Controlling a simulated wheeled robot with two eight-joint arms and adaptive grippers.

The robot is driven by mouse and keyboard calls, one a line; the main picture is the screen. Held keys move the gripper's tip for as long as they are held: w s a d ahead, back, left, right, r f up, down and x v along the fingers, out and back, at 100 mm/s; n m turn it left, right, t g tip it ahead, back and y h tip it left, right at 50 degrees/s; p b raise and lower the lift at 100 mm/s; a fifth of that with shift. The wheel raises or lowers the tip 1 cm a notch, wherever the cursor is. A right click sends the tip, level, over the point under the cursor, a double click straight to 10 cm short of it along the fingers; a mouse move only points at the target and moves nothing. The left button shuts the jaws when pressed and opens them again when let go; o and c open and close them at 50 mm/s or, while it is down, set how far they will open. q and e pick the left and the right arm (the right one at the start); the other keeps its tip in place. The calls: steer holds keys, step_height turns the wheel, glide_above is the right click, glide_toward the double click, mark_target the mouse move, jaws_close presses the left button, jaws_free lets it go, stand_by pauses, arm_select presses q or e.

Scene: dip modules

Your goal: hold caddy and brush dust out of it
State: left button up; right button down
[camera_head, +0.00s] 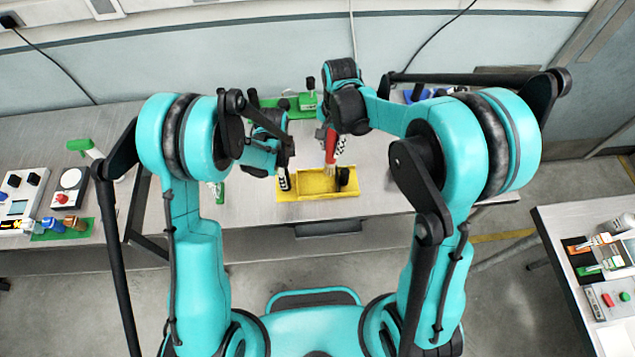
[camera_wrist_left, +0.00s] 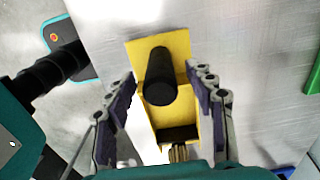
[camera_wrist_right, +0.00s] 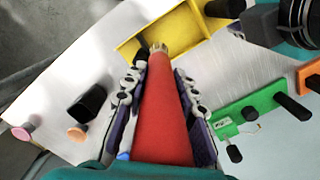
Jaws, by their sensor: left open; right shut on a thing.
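The yellow caddy (camera_head: 317,192) lies near the front edge of the table, with a black upright grip (camera_head: 344,177) towards its right end. My left gripper (camera_head: 285,181) is at the caddy's left end. In the left wrist view its open fingers (camera_wrist_left: 165,92) stand on either side of the caddy (camera_wrist_left: 181,47) and a black cylinder (camera_wrist_left: 160,78). My right gripper (camera_head: 335,140) is shut on the red brush handle (camera_wrist_right: 164,120). The brush (camera_head: 331,146) points down, its pale bristles (camera_wrist_right: 158,48) at the caddy (camera_wrist_right: 130,45). Bristle contact is unclear. I cannot make out dust.
A green tray (camera_head: 290,108) with dark pegs lies at the back of the table. A second table (camera_head: 575,225) with tools is at the right. The table left of the caddy is mostly free.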

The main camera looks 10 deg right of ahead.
arm_select(q)
steer(key=shift+r+p, duration=1.2)
steer(key=shift+r, duration=1.4)
step_height(320, 180, up, 9)
steer(key=p, duration=0.4)
steer(key=shift+p, duration=0.35)
